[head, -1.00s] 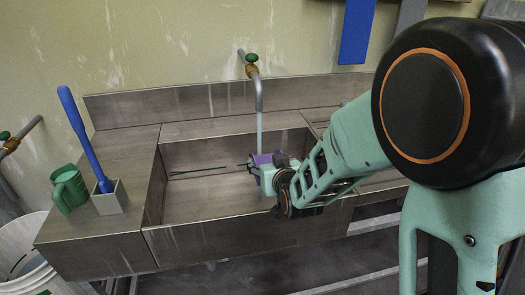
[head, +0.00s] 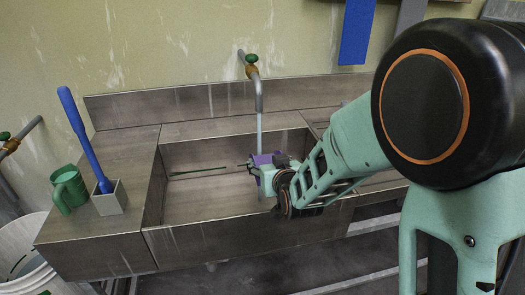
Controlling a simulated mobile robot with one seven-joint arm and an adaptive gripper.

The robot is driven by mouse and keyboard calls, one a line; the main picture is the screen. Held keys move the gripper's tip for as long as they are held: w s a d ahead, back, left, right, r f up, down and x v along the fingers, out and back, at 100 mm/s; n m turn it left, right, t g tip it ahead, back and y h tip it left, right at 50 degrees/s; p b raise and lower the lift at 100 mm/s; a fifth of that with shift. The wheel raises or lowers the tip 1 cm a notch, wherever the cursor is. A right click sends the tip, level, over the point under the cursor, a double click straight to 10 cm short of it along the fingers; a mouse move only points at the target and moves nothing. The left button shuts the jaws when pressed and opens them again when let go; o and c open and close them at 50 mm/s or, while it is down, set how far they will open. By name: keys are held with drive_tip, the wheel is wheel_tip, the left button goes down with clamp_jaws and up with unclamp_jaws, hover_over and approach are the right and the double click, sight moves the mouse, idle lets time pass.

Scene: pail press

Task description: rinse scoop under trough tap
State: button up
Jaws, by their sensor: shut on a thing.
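The trough (head: 200,232) is a grey metal basin in the middle of the head view. The tap (head: 257,88) hangs over it from the back wall, with a green knob, and a thin pale stream of water (head: 260,131) runs down from its spout. My gripper (head: 266,172) is low over the right part of the trough, at the foot of the stream. It is shut on a purple thing (head: 262,159), taken to be the scoop. The stream meets this purple part. The rest of the scoop and the fingertips are mostly hidden or too small to make out.
A green jug (head: 69,189) and a grey holder (head: 112,202) with a blue-handled tool (head: 78,125) stand on the left ledge. A white bucket (head: 24,262) is at lower left.

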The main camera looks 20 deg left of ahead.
drive_tip(key=shift+r, duration=0.1)
drive_tip(key=s+d+r, duration=0.1)
drive_tip(key=s, duration=0.1)
drive_tip(key=s+d+r+p, duration=0.1)
drive_tip(key=r, duration=0.1)
drive_tip(key=shift+s+d+r, duration=0.15)
drive_tip(key=shift+s+r, duration=0.15)
drive_tip(key=shift+s, duration=0.1)
drive_tip(key=shift+s+d+r, duration=0.1)
drive_tip(key=shift+s+d, duration=0.05)
drive_tip(key=shift+s, duration=0.05)
drive_tip(key=shift+d, duration=0.1)
